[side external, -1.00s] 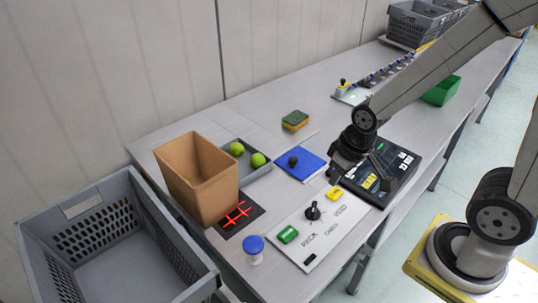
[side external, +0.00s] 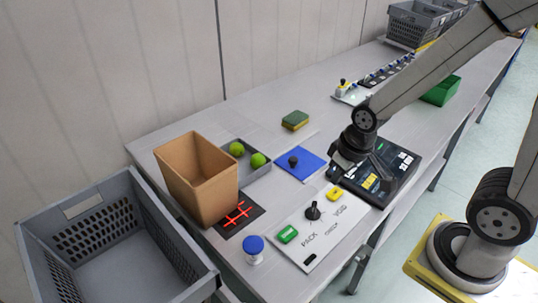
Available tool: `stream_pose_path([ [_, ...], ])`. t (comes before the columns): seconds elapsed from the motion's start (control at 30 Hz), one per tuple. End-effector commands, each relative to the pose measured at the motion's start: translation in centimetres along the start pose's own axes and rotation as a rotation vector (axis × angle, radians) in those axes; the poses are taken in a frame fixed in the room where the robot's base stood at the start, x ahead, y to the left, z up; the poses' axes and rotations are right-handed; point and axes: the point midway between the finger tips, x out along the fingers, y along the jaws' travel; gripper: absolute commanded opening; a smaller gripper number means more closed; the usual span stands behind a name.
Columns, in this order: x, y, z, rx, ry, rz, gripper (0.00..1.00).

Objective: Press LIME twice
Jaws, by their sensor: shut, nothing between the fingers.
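A black key panel (side external: 402,178) lies on the right part of the bench in the side view. It bears several small white, yellow and green keys or labels. Their lettering is too small to read, so I cannot tell which one is LIME. My gripper (side external: 349,162) is shut and empty, at the panel's left edge. The arm reaches in from the upper right and hides part of the panel's far side. I cannot tell whether the fingertips touch the panel.
Left of the panel are a blue plate (side external: 309,170) with a black knob, and a white board (side external: 308,240) with a knob and coloured buttons. A grey tray (side external: 262,174) holds two green balls. A cardboard box (side external: 198,182) and blue-topped button (side external: 253,246) stand further left.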

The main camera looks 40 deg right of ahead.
Motion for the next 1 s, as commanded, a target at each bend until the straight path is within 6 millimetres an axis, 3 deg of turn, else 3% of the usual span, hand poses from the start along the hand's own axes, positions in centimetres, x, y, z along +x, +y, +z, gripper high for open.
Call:
stream_pose_path([
  [0.77,0.03,0.05,0.03,0.007,-0.003,-0.001,0.0],
  [1.0,0.4,0.61,0.41,0.097,-0.037,-0.019,0.0],
])
